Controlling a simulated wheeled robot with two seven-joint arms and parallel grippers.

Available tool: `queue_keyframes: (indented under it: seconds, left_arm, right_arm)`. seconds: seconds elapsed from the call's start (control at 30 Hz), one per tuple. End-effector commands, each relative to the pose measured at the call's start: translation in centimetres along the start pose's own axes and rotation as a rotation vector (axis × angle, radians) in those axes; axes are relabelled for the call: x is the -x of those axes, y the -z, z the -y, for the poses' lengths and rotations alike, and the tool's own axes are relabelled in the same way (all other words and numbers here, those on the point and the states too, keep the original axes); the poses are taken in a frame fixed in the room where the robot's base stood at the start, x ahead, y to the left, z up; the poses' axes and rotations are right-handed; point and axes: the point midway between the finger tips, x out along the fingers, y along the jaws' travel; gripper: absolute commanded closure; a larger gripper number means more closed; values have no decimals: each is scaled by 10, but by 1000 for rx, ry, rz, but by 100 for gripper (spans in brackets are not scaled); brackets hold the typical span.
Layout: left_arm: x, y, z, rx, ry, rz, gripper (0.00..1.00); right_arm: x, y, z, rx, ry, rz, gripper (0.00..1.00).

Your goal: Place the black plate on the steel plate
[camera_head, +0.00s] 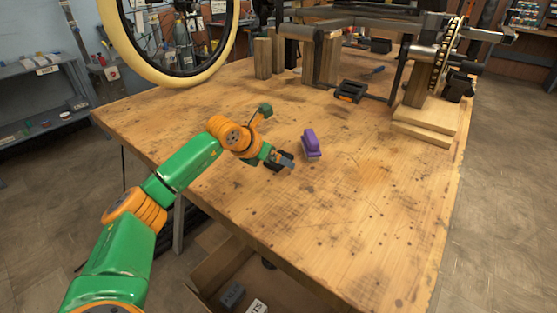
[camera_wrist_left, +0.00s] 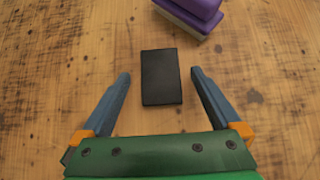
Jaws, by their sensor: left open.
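The black plate (camera_wrist_left: 161,77) lies flat on the wooden table in the left wrist view. It is a small dark rectangle, with its long side pointing away from my wrist. My left gripper (camera_wrist_left: 161,73) is open, with one blue-grey finger on each side of the plate and bare wood showing between. In the head view my left gripper (camera_head: 284,160) is low over the middle left of the table. There the plate is hard to tell apart from the dark fingers. I cannot make out the steel plate in either view. My right gripper is not in view.
A purple brush (camera_head: 311,143) lies just beyond my left gripper, also at the top of the wrist view (camera_wrist_left: 190,14). A black-and-orange object (camera_head: 350,91) and stacked wooden boards (camera_head: 425,122) lie farther back, by the trike frame (camera_head: 400,65). The table's right front is clear.

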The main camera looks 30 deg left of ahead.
Motion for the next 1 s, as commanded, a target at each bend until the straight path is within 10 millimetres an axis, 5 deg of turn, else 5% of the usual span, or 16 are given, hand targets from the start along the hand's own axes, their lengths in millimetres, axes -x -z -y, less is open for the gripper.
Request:
queue_keyframes:
  seconds: [0.13, 0.47, 1.0]
  left_arm:
    - [0, 0, 0, 0, 0, 0, 8]
    - [0, 0, 0, 0, 1, 0, 97]
    - [16, -17, 0, 0, 1, 7, 100]
  right_arm:
    - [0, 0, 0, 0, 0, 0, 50]
    - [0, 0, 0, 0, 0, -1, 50]
    - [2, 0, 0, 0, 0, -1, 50]
